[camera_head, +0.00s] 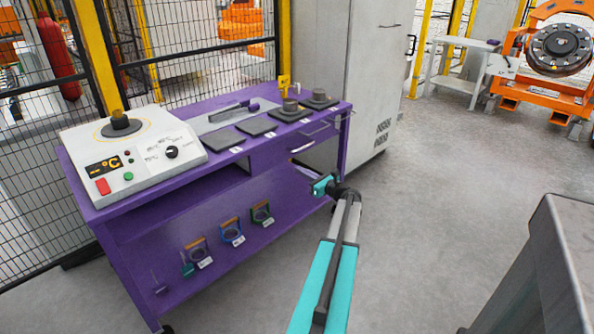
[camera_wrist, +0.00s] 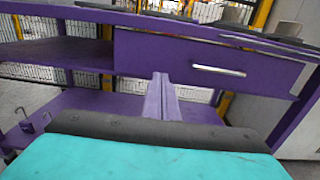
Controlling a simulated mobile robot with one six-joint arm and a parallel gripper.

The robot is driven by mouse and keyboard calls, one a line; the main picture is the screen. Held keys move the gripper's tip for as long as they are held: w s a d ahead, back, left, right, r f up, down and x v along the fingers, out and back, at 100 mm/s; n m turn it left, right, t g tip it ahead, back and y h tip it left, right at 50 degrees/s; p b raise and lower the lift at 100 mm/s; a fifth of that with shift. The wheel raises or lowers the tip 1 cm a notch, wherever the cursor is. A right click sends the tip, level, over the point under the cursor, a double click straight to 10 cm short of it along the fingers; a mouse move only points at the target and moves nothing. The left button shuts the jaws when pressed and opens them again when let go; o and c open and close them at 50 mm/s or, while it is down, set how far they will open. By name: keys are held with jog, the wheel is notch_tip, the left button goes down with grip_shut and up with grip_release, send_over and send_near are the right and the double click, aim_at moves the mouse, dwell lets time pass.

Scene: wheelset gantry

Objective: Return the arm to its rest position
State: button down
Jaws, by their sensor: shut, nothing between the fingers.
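My gripper (camera_head: 322,185) shows in the head view at the end of my teal and grey arm, in front of the right part of the purple workbench (camera_head: 225,182). The gripper is small there and its fingers are hard to make out. In the wrist view, the teal and black gripper body fills the bottom, and the narrow fingers (camera_wrist: 161,90) stand together with nothing held. Behind them is the bench's drawer front with its pale handle (camera_wrist: 218,70). The gripper looks apart from the bench, but the exact gap cannot be told.
On the bench stand a heater unit (camera_head: 130,155) with a knob and dark pads (camera_head: 257,125). A grey cabinet (camera_head: 365,60) stands behind right, an orange machine (camera_head: 558,60) far right. Open floor lies right of the bench.

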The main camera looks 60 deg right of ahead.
dwell(0.5)
